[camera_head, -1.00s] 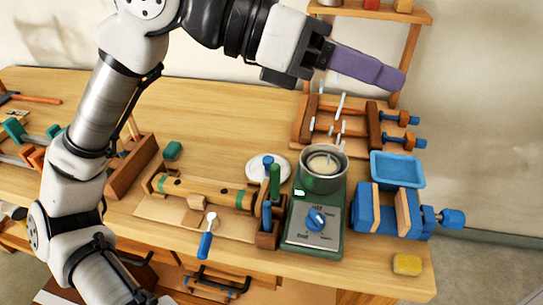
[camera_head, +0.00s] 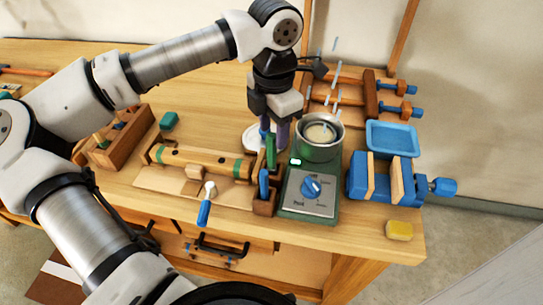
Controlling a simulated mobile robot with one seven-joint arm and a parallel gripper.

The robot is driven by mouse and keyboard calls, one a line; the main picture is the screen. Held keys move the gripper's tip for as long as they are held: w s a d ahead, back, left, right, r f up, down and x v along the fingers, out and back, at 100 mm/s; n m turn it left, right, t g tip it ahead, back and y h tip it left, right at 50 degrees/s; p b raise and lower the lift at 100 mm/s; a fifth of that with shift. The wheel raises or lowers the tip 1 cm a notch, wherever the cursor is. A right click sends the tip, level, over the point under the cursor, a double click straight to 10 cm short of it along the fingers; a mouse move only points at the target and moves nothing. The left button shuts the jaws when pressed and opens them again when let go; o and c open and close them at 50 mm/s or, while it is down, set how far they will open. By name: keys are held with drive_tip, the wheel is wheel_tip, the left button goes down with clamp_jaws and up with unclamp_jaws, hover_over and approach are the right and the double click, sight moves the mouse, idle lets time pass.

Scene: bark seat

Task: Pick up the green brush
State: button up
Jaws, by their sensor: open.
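The green brush (camera_head: 270,152) is most likely the upright green handle in the small wooden holder (camera_head: 264,207) left of the pot. Its lower end is hidden in the holder. A blue handle (camera_head: 263,184) stands in the same holder, nearer the front. My gripper (camera_head: 273,136) points down with its purple fingers just above and around the top of the green handle in this view. The fingers are open. Whether they touch the handle or stand behind it cannot be told.
Right of the holder is a green heater (camera_head: 312,210) with a metal pot (camera_head: 318,150). A blue vise (camera_head: 385,185) and blue tray (camera_head: 392,138) are further right. A clamped wooden beam (camera_head: 200,160) lies left. A yellow sponge (camera_head: 399,230) lies at the front right.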

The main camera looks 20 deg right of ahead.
sight(272, 152)
drive_tip(key=shift+s+a+f+p, duration=0.15)
drive_tip(key=shift+f+p, duration=0.45)
drive_tip(key=shift+f, duration=1)
drive_tip(key=shift+s+a+f+p, duration=0.15)
drive_tip(key=shift+f+p, duration=0.4)
drive_tip(key=shift+f, duration=1.05)
drive_tip(key=shift+d, duration=0.1)
clamp_jaws()
